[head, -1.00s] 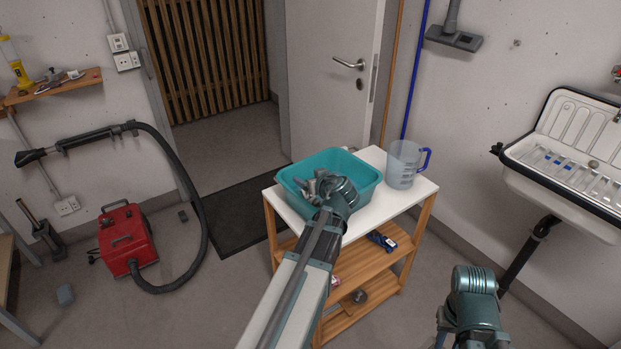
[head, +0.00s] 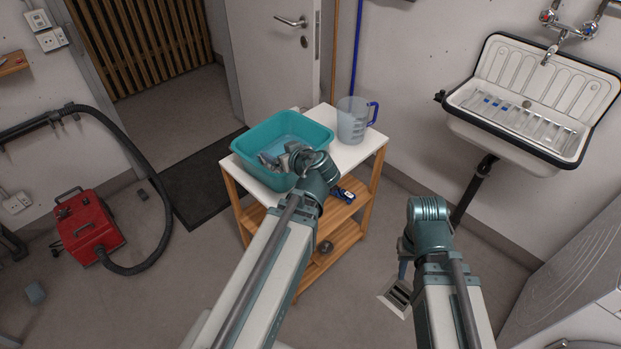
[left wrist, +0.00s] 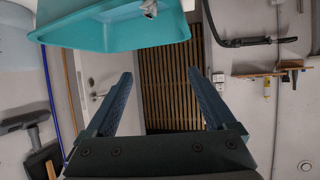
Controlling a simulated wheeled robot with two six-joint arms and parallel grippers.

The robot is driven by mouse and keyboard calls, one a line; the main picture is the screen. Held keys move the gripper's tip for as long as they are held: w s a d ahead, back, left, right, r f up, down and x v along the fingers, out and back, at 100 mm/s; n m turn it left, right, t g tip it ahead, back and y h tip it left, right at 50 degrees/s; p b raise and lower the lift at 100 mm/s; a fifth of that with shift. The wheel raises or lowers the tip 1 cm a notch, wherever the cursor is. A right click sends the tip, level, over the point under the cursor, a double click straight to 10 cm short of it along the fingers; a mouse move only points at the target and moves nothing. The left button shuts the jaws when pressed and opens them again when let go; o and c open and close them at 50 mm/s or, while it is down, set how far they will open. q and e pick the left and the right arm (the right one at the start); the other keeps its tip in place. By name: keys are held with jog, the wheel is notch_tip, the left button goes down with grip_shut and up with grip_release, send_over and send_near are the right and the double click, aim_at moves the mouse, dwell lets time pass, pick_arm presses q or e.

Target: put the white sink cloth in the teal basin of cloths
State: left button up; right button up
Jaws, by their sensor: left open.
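The teal basin (head: 309,165) stands on a white-topped trolley. It shows at the top of the left wrist view (left wrist: 115,35), with a small greyish-white thing (left wrist: 150,8) at its edge. A pale blue patch (head: 288,140), perhaps cloth, shows inside it. My left gripper (head: 274,159) is over the basin's near side in the head view; its fingers (left wrist: 158,75) are apart with nothing between them. A white sink (head: 470,121) at the right holds pale strips with blue marks (head: 495,101); I cannot tell if these are the cloth. My right gripper (head: 403,268) points down, mostly hidden behind its wrist.
A clear jug (head: 352,122) with a blue handle stands beside the basin on the trolley (head: 348,157). A blue item (head: 344,194) lies on its shelf. A red vacuum (head: 88,226) with a hose is at left.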

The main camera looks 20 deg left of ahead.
pick_arm(q)
jog(key=s+d+f+m+g+h, duration=0.2)
jog(key=s+d+f+m+h, duration=0.1)
jog(key=d, duration=0.6)
jog(key=s+d+f+m+g+h, duration=0.3)
jog(key=s+d+f+m, duration=0.2)
jog(key=d, duration=0.5)
jog(key=s+d+f+m+g+h, duration=0.2)
jog(key=s+d+m, duration=0.4)
jog(key=d, duration=0.4)
notch_tip(320, 180, down, 2)
jog(key=shift+s+d+f+m+h, duration=0.15)
jog(key=shift+s+m+h, duration=0.15)
jog(key=shift+m+h, duration=0.3)
notch_tip(320, 180, up, 6)
jog(key=p, duration=0.5)
jog(key=shift+f, duration=0.25)
